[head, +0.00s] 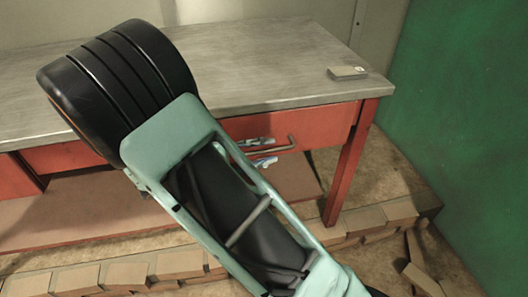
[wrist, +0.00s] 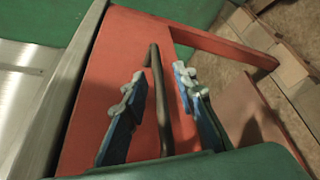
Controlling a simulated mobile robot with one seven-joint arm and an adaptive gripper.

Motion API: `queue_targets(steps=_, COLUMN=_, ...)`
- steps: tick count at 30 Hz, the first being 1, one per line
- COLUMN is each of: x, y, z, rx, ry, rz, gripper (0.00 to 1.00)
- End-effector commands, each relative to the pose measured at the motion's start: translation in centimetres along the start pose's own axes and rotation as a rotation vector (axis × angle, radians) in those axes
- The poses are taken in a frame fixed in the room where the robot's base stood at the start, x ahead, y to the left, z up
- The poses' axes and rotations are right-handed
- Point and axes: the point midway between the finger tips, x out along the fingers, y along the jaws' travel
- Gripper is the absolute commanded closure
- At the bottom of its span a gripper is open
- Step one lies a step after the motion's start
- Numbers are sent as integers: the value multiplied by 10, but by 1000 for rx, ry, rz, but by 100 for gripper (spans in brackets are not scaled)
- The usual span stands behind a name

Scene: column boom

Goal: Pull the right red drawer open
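The right red drawer (head: 325,122) sits under the metal tabletop, its front looking flush with the table frame. Its dark bar handle (head: 285,146) projects from the front. My gripper (head: 262,152) is at the drawer front, around the left part of the handle. In the wrist view the red drawer front (wrist: 112,62) fills the middle. The handle (wrist: 158,95) runs between the two blue-grey fingers of my gripper (wrist: 159,76). The fingers are apart, with a gap visible on each side of the bar. My arm hides the drawer's left part in the head view.
A red leg (head: 345,165) stands right of the drawer. A green wall (head: 465,110) is at the right.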

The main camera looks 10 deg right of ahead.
Motion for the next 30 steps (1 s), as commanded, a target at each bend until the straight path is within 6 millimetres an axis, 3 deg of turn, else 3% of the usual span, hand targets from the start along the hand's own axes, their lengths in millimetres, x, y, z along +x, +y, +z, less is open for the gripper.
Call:
queue_targets(steps=3, x=0, y=0, z=0, rx=0, ry=0, rz=0, gripper=74)
queue_targets(steps=10, x=0, y=0, z=0, rx=0, ry=0, rz=0, gripper=99)
queue_targets(steps=30, x=-7, y=0, z=-1, rx=0, ry=1, rz=1, gripper=100)
